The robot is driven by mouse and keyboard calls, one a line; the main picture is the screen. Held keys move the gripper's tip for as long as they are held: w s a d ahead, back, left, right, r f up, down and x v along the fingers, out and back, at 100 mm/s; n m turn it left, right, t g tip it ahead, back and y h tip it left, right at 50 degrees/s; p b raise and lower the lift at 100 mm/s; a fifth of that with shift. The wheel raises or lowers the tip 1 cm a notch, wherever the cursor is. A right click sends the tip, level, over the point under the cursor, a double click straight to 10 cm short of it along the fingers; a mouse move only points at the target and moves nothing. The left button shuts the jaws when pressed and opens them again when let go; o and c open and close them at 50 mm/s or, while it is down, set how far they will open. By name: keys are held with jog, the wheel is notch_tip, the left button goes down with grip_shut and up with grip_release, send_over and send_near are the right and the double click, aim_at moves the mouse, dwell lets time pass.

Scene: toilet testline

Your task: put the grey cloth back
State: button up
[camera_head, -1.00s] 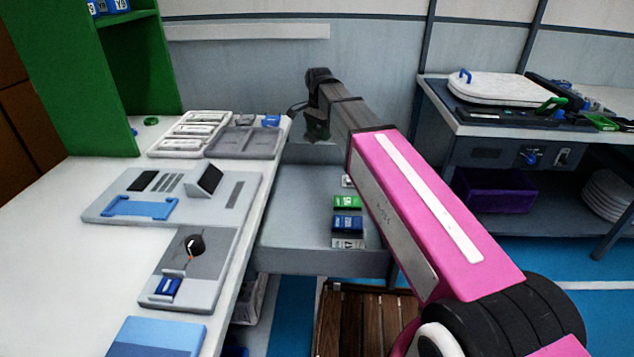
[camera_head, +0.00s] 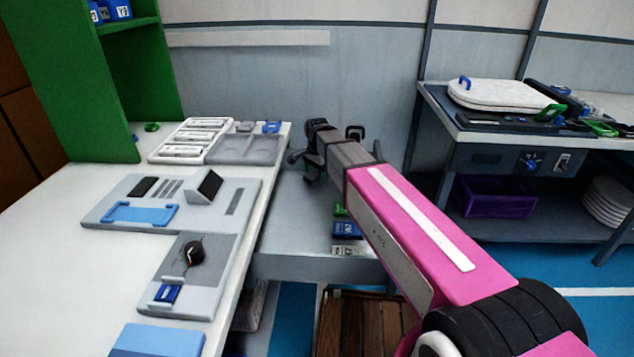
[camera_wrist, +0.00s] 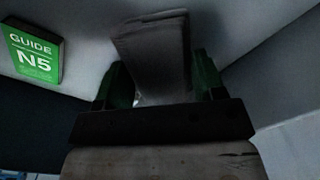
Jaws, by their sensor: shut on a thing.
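The grey cloth (camera_wrist: 155,45) shows in the wrist view as a folded, flat grey piece between the green fingers of my gripper (camera_wrist: 162,82). My gripper is shut on it. In the head view my gripper (camera_head: 313,165) is low over the far part of the grey lower shelf (camera_head: 300,215), right of the white table. The cloth cannot be made out in the head view. Whether it touches the shelf cannot be told.
A green box marked GUIDE N5 (camera_wrist: 35,55) is left of the cloth in the wrist view. A blue box (camera_head: 346,230) stands on the shelf beside my arm. The white table (camera_head: 60,260) with trays borders the shelf on the left. A grey wall (camera_head: 300,80) stands behind.

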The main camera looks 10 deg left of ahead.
aim_at(317, 187)
jog(key=shift+f, duration=1.9)
jog(key=o, duration=0.9)
jog(key=shift+f, duration=0.1)
jog(key=shift+c, duration=0.2)
notch_tip(317, 187, up, 12)
jog(key=shift+r, duration=0.15)
